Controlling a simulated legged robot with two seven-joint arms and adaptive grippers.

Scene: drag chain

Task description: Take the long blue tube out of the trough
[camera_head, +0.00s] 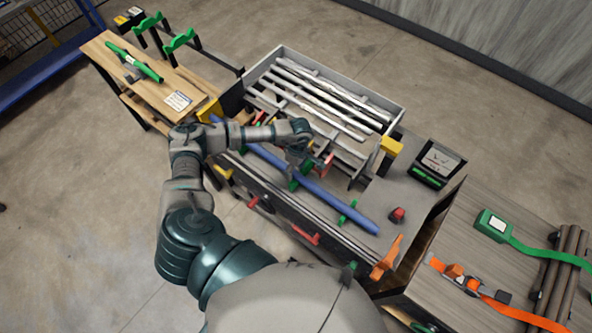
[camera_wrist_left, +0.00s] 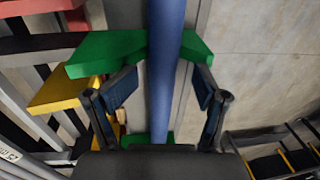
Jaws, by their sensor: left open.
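The long blue tube (camera_head: 335,203) lies diagonally along the front of the grey workbench, across green holders (camera_head: 348,212). In the left wrist view the blue tube (camera_wrist_left: 165,50) runs through the middle, with a green holder (camera_wrist_left: 105,52) under it. My left gripper (camera_head: 299,166) is over the tube's middle part in the head view. In the left wrist view my left gripper (camera_wrist_left: 162,95) is open, with one finger on each side of the tube; whether they touch it is unclear. My arm hides part of the tube. My right gripper is not visible.
A grey tray (camera_head: 402,103) with several metal bars stands behind the tube. A red button (camera_head: 397,214) and a dark meter box (camera_head: 437,163) are at the right. A wooden bench (camera_head: 100,50) stands at the left, and another table (camera_head: 470,220) at the right.

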